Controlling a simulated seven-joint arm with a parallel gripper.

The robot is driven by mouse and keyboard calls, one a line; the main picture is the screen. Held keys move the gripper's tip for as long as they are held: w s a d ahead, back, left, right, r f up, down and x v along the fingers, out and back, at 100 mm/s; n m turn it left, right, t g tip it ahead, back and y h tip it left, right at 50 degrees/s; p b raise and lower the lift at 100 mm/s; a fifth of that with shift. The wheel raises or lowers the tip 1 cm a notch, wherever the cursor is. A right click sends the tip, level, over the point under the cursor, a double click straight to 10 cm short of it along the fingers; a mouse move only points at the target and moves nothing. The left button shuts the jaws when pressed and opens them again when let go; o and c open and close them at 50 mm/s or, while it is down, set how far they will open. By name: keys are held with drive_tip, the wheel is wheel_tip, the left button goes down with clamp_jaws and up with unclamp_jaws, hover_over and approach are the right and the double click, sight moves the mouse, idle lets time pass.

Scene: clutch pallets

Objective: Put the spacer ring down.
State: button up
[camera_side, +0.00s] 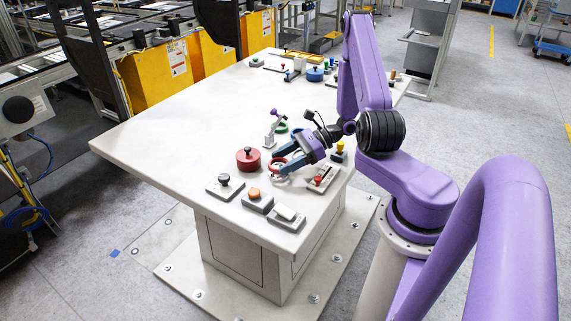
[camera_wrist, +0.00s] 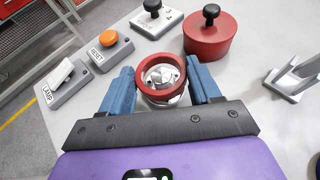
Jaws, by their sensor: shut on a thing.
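The spacer ring (camera_wrist: 161,98) is red and sits between the two blue fingers of my gripper (camera_wrist: 161,72), which is shut on it from both sides. A silvery metal part (camera_wrist: 162,75) shows through the ring's opening; I cannot tell whether the ring touches it or hangs above it. In the side view my gripper (camera_side: 280,162) is low over the right front of the table (camera_side: 190,120), with the ring (camera_side: 272,164) at its fingertips. The fingers partly hide the ring there.
A red cylinder with a black knob (camera_wrist: 208,42) stands close beyond the ring. A black-knob box (camera_side: 224,187), an orange RESET button box (camera_side: 256,202) and a LAMP switch box (camera_side: 287,217) line the front edge. A red-lever box (camera_side: 320,180) is to the right. The table's left is clear.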

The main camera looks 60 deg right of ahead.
drive_tip(key=shift+f, duration=0.75)
drive_tip(key=shift+f, duration=0.1)
drive_tip(key=o, duration=1)
